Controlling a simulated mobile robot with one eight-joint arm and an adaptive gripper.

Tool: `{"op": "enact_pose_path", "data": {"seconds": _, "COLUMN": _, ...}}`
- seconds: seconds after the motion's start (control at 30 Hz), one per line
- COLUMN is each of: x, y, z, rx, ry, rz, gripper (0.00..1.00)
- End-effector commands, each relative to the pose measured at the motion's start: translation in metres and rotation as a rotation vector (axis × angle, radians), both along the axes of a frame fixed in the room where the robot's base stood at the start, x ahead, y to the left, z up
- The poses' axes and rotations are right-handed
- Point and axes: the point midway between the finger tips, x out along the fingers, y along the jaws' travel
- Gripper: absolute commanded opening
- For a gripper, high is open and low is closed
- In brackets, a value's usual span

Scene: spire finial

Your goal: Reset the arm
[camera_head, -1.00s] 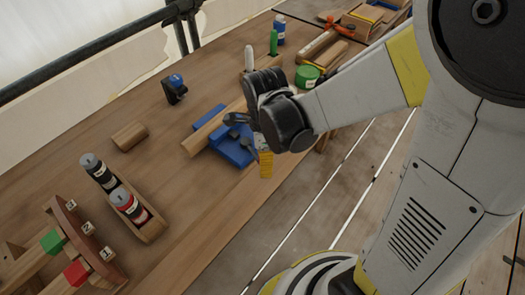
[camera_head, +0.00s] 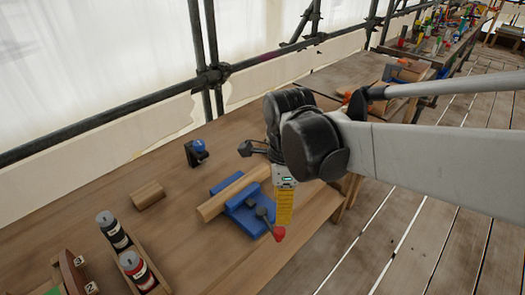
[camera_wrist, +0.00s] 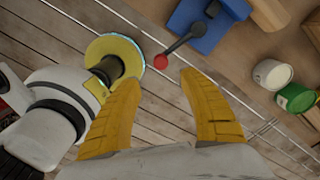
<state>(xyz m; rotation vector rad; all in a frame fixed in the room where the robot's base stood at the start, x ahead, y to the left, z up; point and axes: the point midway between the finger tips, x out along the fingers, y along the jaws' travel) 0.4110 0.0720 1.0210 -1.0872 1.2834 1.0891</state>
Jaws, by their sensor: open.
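My gripper (camera_wrist: 160,105) has two yellow fingers, spread apart with nothing between them in the wrist view. In the head view my gripper (camera_head: 284,205) hangs from the dark wrist joint, fingers down, in front of the blue vise. The blue vise (camera_head: 243,220) stands near the workbench's front edge, with a wooden bar (camera_head: 232,194) across it. Its handle ends in a red knob (camera_head: 279,234), which also shows in the wrist view (camera_wrist: 161,62) just beyond the fingertips. Contact with the vise cannot be told.
The workbench (camera_head: 190,242) holds a wooden block (camera_head: 147,195), a small black and blue device (camera_head: 196,153) and a wooden tray (camera_head: 155,270) with bottles. Scaffold pipes (camera_head: 205,75) run behind. Plank floor lies in front. A green can (camera_wrist: 296,98) shows at right in the wrist view.

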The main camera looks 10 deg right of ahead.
Motion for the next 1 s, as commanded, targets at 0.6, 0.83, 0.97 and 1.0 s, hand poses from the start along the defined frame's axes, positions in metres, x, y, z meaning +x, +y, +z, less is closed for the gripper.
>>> {"op": "enact_pose_path", "data": {"seconds": 0.6, "x": -0.02, "y": -0.027, "z": 0.018, "rx": -0.031, "ry": -0.204, "rz": 0.551, "gripper": 0.49}}
{"op": "enact_pose_path", "data": {"seconds": 0.83, "x": -0.04, "y": -0.055, "z": 0.029, "rx": -0.256, "ry": -0.404, "rz": 1.212, "gripper": 0.49}}
{"op": "enact_pose_path", "data": {"seconds": 0.97, "x": -0.047, "y": -0.065, "z": 0.031, "rx": -0.407, "ry": -0.448, "rz": 1.476, "gripper": 0.49}}
{"op": "enact_pose_path", "data": {"seconds": 1.0, "x": -0.048, "y": -0.067, "z": 0.032, "rx": -0.443, "ry": -0.454, "rz": 1.534, "gripper": 0.49}}
